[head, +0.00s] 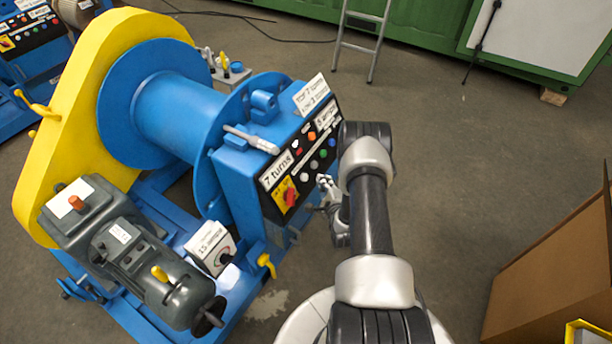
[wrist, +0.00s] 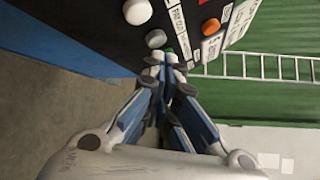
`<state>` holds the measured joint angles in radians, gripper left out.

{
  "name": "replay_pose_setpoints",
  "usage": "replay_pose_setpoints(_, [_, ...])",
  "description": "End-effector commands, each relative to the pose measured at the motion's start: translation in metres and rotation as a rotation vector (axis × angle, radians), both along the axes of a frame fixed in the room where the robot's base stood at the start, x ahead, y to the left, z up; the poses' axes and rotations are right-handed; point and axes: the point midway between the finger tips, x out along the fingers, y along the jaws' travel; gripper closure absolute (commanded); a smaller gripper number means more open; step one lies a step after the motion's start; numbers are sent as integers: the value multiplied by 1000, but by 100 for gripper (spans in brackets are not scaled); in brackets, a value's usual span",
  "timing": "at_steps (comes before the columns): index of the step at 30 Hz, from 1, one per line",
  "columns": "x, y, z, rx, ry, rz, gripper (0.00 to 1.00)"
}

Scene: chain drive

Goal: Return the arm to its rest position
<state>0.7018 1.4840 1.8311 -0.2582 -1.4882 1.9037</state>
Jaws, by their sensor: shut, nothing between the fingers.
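My arm reaches forward in the head view, and my gripper (head: 326,186) is close to the black control panel (head: 301,145) of the blue winch machine. In the wrist view my gripper (wrist: 166,62) is shut and empty, its fingertips together in front of the panel (wrist: 178,48). A green button (wrist: 169,52) shows partly behind the fingertips. A white button (wrist: 137,11), a grey button (wrist: 156,38) and an orange button (wrist: 211,26) show near them. Whether the fingertips touch the panel cannot be told.
The blue drum (head: 180,115), yellow guard (head: 85,100) and grey motor (head: 150,265) stand at left. A cardboard box (head: 555,270) is at lower right. A ladder (head: 360,45) leans at a green container (head: 415,35) behind. The floor (head: 470,150) right of my arm is clear.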

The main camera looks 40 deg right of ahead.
Motion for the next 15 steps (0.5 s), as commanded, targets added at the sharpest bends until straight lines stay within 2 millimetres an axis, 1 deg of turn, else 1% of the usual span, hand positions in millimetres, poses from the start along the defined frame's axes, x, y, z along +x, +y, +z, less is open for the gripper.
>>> replay_pose_setpoints(1, [-5, -2, 3, 1, 2, -3, 100])
replay_pose_setpoints(5, [-12, -5, 7, 2, 0, -1, 100])
replay_pose_setpoints(15, [-13, -5, 6, 1, 0, 0, 100])
